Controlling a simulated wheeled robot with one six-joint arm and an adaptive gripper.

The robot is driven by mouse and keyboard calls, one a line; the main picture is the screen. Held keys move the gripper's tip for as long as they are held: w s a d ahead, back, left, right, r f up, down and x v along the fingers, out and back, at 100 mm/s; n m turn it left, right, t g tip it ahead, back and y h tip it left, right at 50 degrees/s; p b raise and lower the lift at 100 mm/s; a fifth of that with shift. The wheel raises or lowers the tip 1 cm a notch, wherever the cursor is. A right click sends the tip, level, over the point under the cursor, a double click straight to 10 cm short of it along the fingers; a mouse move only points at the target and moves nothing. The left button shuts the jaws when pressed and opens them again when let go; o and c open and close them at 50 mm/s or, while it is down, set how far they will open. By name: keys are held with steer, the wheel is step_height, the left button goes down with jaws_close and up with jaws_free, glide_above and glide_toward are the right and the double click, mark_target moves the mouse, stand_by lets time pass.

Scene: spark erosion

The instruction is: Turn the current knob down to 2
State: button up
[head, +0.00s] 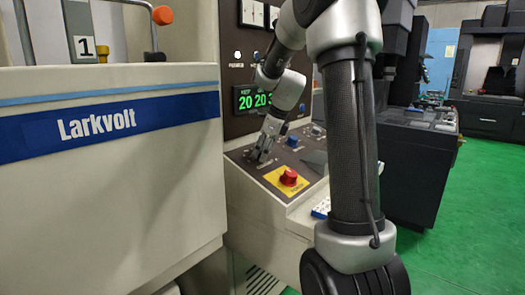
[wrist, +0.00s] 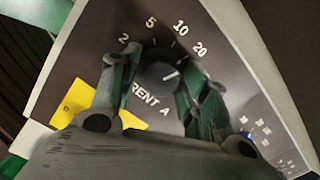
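The current knob (wrist: 158,72) is round and black on the dark sloped panel. Its scale reads 2, 5, 10 and 20 in the wrist view, with part of its label hidden. A short light mark on the knob lies on its right side, roughly towards the 20 end. My gripper (wrist: 163,75) has one finger on each side of the knob, very close to it; I cannot tell whether both pads press on it. In the head view my gripper (head: 262,153) is down at the left of the panel and hides the knob.
A red stop button (head: 289,177) on a yellow plate sits in front of my gripper. A blue knob (head: 293,141) is to its right. A green display (head: 252,97) shows 20, 20 and a partly hidden number. The Larkvolt tank (head: 110,180) stands close at left.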

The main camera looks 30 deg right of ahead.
steer(key=c, duration=0.6)
steer(key=shift+o, duration=0.2)
steer(key=shift+n, duration=0.3)
steer(key=n, duration=0.9)
steer(key=shift+w+n+g, duration=0.1)
steer(key=shift+n+g, duration=0.3)
steer(key=n, duration=0.5)
steer(key=shift+r, duration=0.1)
steer(key=n, duration=0.6)
steer(key=shift+w+g, duration=0.1)
steer(key=shift+g, duration=0.2)
